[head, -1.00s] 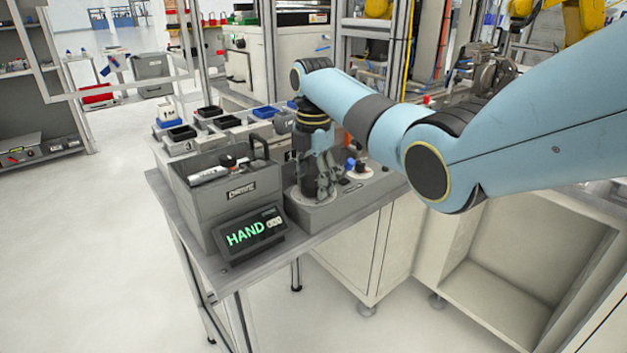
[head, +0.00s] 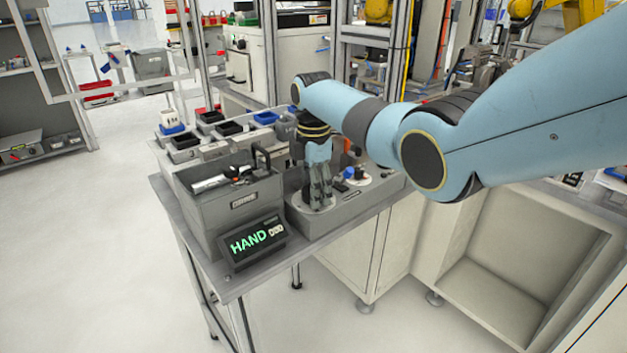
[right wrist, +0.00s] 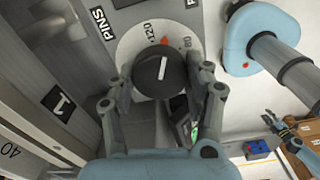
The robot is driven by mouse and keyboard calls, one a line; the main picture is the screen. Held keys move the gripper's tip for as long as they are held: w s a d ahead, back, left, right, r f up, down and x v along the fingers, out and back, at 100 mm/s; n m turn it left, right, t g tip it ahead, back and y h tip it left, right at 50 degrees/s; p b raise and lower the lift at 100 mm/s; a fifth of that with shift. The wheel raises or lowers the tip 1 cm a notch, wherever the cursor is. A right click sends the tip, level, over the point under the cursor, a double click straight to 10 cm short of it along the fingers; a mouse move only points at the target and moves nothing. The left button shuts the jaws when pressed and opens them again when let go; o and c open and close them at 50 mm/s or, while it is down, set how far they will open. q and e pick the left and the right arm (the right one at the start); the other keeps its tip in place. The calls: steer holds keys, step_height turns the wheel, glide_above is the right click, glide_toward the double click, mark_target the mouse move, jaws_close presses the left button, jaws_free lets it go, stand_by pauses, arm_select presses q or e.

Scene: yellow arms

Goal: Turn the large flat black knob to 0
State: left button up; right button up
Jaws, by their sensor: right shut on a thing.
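The large flat black knob (right wrist: 150,82) sits on a round white dial (right wrist: 128,48) in the right wrist view. Its white line points up the picture, roughly toward a small red mark between the printed 120 and another number. My right gripper (right wrist: 160,88) reaches around the knob from both sides and is shut on it. In the head view my right gripper (head: 319,192) points down at the same dial (head: 303,203) and hides most of the knob. A blue, dark-fingered hand, perhaps my left gripper (right wrist: 274,119), shows small at the right of the wrist view; its opening is unclear.
A display reading HAND (head: 257,238) and a grey tool box (head: 235,212) stand left of the dial housing. Several small bins (head: 208,130) stand behind. The bench's front edge is close.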

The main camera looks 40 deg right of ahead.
steer(key=m+p, duration=0.1)
steer(key=m, duration=0.2)
steer(key=shift+r, duration=0.15)
steer(key=m+p, duration=0.1)
steer(key=m, duration=0.2)
steer(key=shift+w+m+p, duration=0.1)
steer(key=shift+m+p, duration=0.2)
steer(key=shift+p, duration=0.1)
steer(key=m+p, duration=0.1)
steer(key=m, duration=0.2)
steer(key=shift+m, duration=0.3)
steer(key=m, duration=0.4)
steer(key=shift+p, duration=0.3)
steer(key=m, duration=0.5)
steer(key=shift+d+p, duration=0.1)
steer(key=shift+p, duration=0.2)
steer(key=m, duration=0.3)
steer(key=shift+m, duration=0.3)
steer(key=m, duration=0.4)
steer(key=shift+m, duration=0.3)
steer(key=shift+m+p, duration=0.35)
steer(key=shift+m, duration=1.45)
